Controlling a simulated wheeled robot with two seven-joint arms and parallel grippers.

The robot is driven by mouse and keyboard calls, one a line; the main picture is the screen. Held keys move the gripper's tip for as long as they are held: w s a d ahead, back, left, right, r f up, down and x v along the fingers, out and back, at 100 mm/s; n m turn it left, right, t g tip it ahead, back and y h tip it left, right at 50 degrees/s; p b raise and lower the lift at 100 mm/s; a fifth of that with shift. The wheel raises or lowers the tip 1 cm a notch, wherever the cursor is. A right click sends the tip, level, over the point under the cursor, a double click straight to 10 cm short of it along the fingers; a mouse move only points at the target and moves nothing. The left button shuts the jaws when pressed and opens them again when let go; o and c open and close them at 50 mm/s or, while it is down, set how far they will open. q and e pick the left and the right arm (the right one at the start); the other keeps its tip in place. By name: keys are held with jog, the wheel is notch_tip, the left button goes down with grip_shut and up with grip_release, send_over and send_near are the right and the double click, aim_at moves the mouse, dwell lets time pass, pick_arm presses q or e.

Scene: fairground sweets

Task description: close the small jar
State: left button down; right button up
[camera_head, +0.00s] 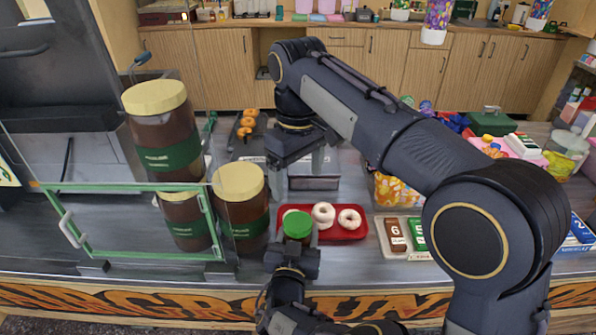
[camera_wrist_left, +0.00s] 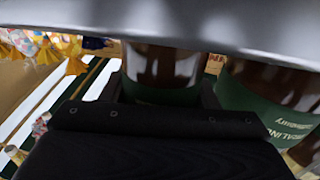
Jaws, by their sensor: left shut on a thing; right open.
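The small jar (camera_head: 297,234) has a green lid (camera_head: 297,222) sitting on its top; I cannot tell whether the lid is tightened. My left gripper (camera_head: 292,256) comes in from the bottom and is shut on the jar's body near the front of the counter. In the left wrist view the held brown jar (camera_wrist_left: 163,68) shows a dark green label between the fingers; its top is hidden. My right gripper (camera_head: 297,170) is open and empty, pointing down, above and behind the small jar and apart from it.
Large brown jars with cream lids (camera_head: 240,183) stand just left of the small jar, near a green-framed glass panel (camera_head: 150,187). A red tray (camera_head: 345,236) with white doughnuts lies close on the right. Card holders (camera_head: 407,250) stand farther right.

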jog(key=shift+r, duration=0.3)
pick_arm(q)
jog(key=shift+c, duration=2.2)
grip_release()
jog(key=shift+s+a+b, duration=0.2)
jog(key=shift+s, duration=1.1)
jog(key=shift+s+a+b, duration=0.25)
jog(key=shift+s, duration=1)
jog(key=shift+s+a+b, duration=0.2)
jog(key=shift+s, duration=1.1)
pick_arm(e)
jog(key=shift+f, duration=0.65)
